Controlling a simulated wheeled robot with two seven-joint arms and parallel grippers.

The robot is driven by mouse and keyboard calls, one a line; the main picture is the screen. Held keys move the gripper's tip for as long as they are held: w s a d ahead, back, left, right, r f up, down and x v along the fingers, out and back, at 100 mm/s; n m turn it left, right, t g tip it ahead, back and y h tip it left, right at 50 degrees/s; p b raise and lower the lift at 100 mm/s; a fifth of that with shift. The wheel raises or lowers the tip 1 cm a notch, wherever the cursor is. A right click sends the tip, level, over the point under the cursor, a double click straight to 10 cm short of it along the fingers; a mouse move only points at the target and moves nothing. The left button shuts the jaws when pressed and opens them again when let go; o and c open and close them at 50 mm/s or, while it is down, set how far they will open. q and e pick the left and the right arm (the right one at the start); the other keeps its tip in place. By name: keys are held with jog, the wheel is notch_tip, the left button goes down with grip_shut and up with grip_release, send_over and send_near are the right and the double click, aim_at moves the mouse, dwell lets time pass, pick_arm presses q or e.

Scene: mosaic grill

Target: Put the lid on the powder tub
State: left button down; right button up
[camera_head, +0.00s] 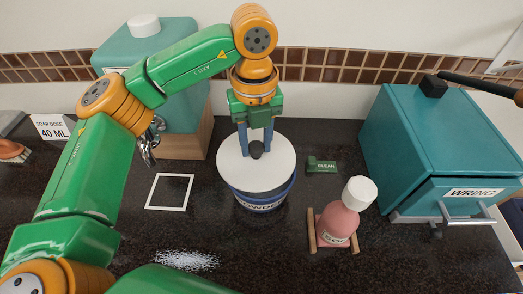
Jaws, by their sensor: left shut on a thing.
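The powder tub (262,203) is dark blue with a white label and stands at the middle of the dark counter. Its round white lid (235,165) with a small dark knob (256,149) is over the tub's top; I cannot tell whether it is fully seated. My left gripper (256,150) reaches down from above and is shut on the lid's knob. The lid hides the inside of the tub. My right gripper does not show.
A pink bottle (338,223) with a white cap stands in a wooden holder at right. A teal wringer box (440,140) is at far right. A white square outline (170,192) and spilled white powder (186,260) lie left of the tub. A green CLEAN tag (321,165) lies right of it.

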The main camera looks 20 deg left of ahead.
aim_at(260, 156)
pick_arm(q)
jog(key=f, duration=0.1)
jog(key=f+p, duration=0.2)
jog(key=shift+w+d+f, duration=0.3)
jog(key=shift+w+f, duration=0.05)
jog(key=shift+f, duration=0.5)
jog(key=shift+c, duration=2.4)
grip_release()
